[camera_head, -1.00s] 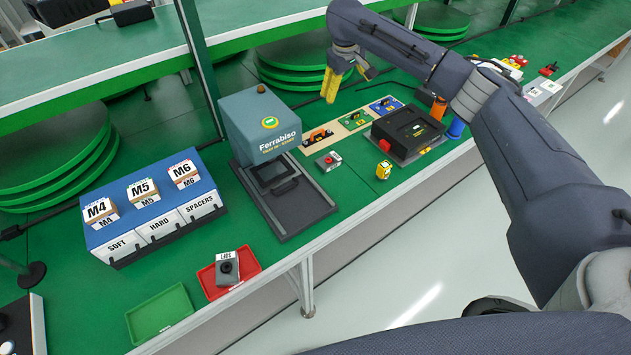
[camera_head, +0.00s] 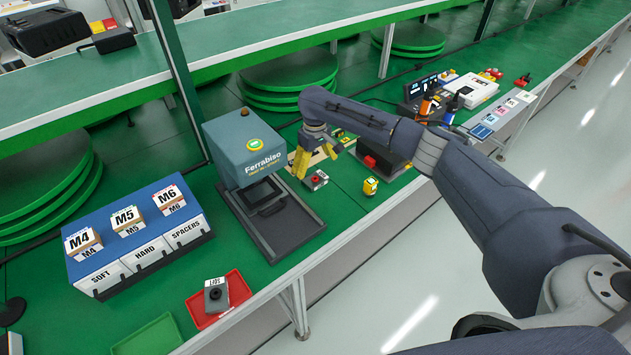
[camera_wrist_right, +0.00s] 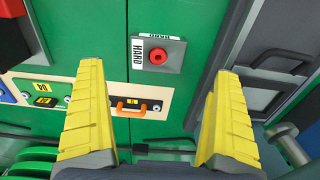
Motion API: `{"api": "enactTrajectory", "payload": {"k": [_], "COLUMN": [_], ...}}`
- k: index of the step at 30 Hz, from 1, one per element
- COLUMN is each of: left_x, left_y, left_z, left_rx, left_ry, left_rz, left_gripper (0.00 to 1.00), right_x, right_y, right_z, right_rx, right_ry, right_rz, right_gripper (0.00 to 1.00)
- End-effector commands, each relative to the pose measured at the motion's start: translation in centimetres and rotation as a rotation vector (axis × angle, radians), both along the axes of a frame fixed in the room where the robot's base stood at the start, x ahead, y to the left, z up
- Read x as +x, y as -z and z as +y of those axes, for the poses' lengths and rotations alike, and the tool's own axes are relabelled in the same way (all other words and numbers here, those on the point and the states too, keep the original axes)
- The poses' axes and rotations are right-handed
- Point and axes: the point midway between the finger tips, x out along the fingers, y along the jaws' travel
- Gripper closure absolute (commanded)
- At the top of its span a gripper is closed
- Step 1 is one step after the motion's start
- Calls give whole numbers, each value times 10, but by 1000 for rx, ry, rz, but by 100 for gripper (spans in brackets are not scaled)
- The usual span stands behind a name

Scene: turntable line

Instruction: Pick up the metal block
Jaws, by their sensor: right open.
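A small grey metal block (camera_head: 315,180) with a red round top and a HARD label lies on the green bench, right of the Ferrabiso machine. It also shows in the right wrist view (camera_wrist_right: 158,52), ahead of and between the fingers. A second grey block (camera_head: 216,295) with a dark round top and a SOFT label sits in the red tray (camera_head: 240,287). My right gripper (camera_head: 316,163) has yellow fingers, open and empty, above the bench near the HARD block and apart from it. My left gripper is out of view.
The Ferrabiso machine (camera_head: 245,150) stands close left of the right gripper. A yellow block (camera_head: 370,186) lies to the right. A beige strip with an orange handle (camera_wrist_right: 130,104) is near the fingers. A blue bin unit (camera_head: 130,230) and green tray (camera_head: 150,338) are at left.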

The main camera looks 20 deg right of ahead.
Motion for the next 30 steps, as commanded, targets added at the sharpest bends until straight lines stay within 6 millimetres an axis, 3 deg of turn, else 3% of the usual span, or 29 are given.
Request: {"api": "enactTrajectory", "payload": {"k": [3, 13, 22, 30], "left_x": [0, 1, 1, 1], "left_y": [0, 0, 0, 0], "left_z": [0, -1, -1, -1], "left_rx": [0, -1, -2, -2], "left_ry": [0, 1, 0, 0], "left_rz": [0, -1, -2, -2], "left_gripper": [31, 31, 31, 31], "right_x": [0, 0, 2, 2], "right_y": [13, 30, 65, 75], "right_z": [1, 0, -2, -3], "right_rx": [1, 0, 1, -1], "right_ry": [-1, 0, 0, 0], "right_rz": [1, 1, 1, -1], "right_gripper": [0, 0, 0, 0]}}
